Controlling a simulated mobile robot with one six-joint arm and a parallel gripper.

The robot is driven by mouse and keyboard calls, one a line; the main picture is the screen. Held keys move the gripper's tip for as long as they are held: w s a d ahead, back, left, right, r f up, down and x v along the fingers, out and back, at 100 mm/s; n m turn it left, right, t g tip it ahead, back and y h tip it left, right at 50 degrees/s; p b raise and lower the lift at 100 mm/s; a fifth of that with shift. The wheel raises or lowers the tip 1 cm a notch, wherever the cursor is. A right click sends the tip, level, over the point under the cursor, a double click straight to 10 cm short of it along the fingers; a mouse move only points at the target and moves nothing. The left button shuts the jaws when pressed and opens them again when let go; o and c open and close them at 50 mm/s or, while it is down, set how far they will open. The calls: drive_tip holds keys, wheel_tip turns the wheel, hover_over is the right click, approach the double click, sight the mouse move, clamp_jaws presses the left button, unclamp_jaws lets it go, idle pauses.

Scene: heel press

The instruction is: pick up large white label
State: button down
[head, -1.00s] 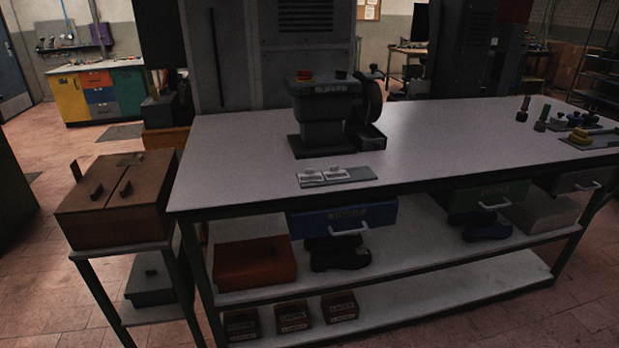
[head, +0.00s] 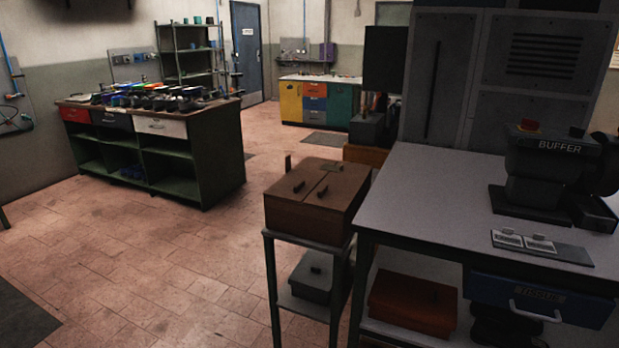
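Two small white labels lie side by side on a flat grey plate (head: 574,254) on the workbench (head: 425,205), at the right of the head view. The left label (head: 507,239) and the right label (head: 540,244) look nearly alike in size; I cannot tell which is the large one. Dark print on them is too small to read. My gripper is not in view.
A black buffer machine (head: 545,165) stands behind the labels. A blue drawer (head: 540,297) is under the bench edge. A brown lidded box (head: 315,198) on a stand adjoins the bench. A green cabinet (head: 215,165) stands far left. Open tiled floor lies left.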

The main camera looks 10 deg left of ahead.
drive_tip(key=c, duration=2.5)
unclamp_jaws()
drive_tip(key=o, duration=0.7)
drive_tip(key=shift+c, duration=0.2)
